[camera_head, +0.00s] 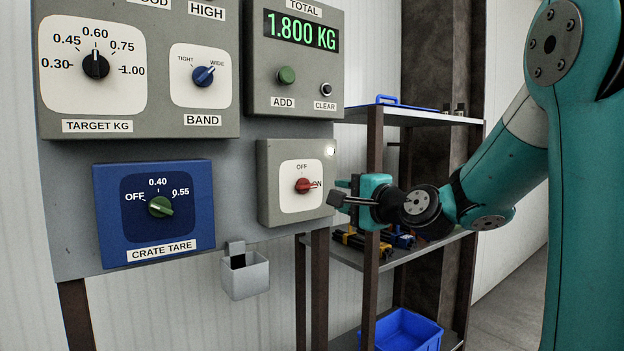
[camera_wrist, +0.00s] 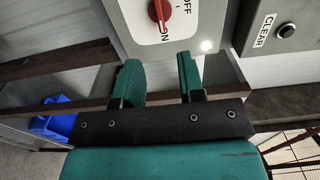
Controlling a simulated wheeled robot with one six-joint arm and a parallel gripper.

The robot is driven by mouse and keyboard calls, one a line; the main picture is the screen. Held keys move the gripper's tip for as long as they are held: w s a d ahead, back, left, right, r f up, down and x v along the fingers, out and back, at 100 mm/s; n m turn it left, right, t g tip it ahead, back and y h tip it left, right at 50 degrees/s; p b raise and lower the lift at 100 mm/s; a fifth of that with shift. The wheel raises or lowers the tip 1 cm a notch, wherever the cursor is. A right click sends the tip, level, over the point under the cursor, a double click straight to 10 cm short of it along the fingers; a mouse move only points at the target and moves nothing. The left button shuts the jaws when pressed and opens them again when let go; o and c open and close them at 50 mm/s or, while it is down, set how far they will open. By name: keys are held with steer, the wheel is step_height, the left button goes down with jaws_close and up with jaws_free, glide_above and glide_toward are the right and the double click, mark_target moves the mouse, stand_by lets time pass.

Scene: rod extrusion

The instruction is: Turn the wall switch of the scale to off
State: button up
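The wall switch is a red knob (camera_head: 304,185) on a white plate in a grey box, marked OFF at the top and ON at the right. Its pointer is toward ON. The switch box (camera_head: 262,207) has a lit white lamp at its upper right. In the wrist view the red knob (camera_wrist: 159,12) is at the top, beyond the fingertips. My gripper (camera_head: 338,199) is just right of the switch box, apart from the knob. In the wrist view my gripper (camera_wrist: 158,75) is open, with nothing between its two green-padded fingers.
The scale display (camera_head: 301,31) above reads 1.800 KG, over the ADD and CLEAR buttons. A blue crate tare box (camera_head: 106,235) is at the left, with a small grey holder (camera_head: 246,278) below. A shelf (camera_head: 400,262) with tools and a blue bin (camera_head: 403,332) stands behind my gripper.

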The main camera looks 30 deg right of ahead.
mark_target(309, 187)
steer(key=w+p, duration=0.1)
steer(key=w, duration=0.2)
steer(key=w+p, duration=0.2)
steer(key=w, duration=0.2)
steer(key=w+p, duration=0.1)
steer(key=w, duration=0.2)
steer(key=shift+w+a+r+p, duration=0.15)
steer(key=shift+a+p, duration=0.1)
steer(key=shift+p, duration=0.1)
steer(key=shift+w, duration=0.6)
jaws_close()
